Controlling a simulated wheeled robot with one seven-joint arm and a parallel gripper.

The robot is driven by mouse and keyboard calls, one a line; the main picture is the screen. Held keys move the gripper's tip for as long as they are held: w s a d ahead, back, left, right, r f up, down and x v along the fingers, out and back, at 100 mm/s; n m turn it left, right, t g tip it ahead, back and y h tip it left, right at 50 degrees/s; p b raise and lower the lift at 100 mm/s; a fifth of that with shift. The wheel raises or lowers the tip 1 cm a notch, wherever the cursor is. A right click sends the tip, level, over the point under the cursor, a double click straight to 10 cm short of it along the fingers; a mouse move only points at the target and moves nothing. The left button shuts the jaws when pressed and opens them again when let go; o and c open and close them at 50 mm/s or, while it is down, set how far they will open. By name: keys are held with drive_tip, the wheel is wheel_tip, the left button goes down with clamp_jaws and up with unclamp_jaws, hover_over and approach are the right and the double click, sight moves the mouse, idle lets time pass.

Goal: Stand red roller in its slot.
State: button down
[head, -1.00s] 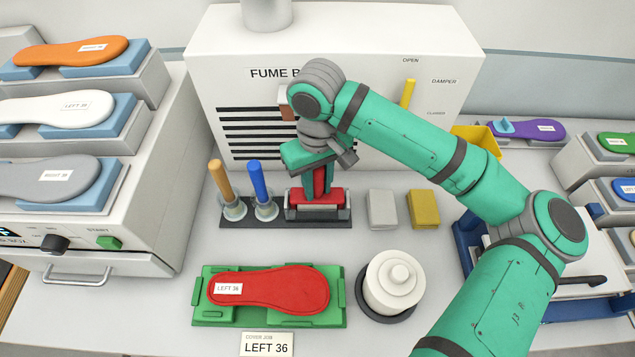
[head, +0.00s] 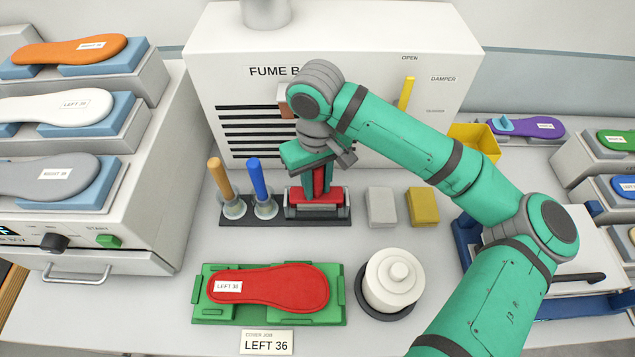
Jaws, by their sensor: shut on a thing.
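The red roller (head: 318,196) is upright at the right end of the dark rack (head: 275,222), at a grey holder there. My gripper (head: 318,180) points down over it and is shut on its red upper part. The roller's base looks to be in or on the holder; the picture does not show whether it is fully seated. The fingers and wrist hide part of its handle.
An orange-handled tool (head: 221,180) and a blue-handled tool (head: 260,180) stand in cups just left. Grey (head: 381,208) and yellow (head: 423,207) blocks lie right. The fume box (head: 225,70) stands close behind. A red insole (head: 275,286) and a white lidded pot (head: 392,280) are in front.

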drive_tip(key=shift+d+f, duration=0.1)
drive_tip(key=shift+f, duration=0.45)
drive_tip(key=c, duration=1.2)
unclamp_jaws()
drive_tip(key=shift+o, duration=0.2)
drive_tip(key=shift+r, duration=3.55)
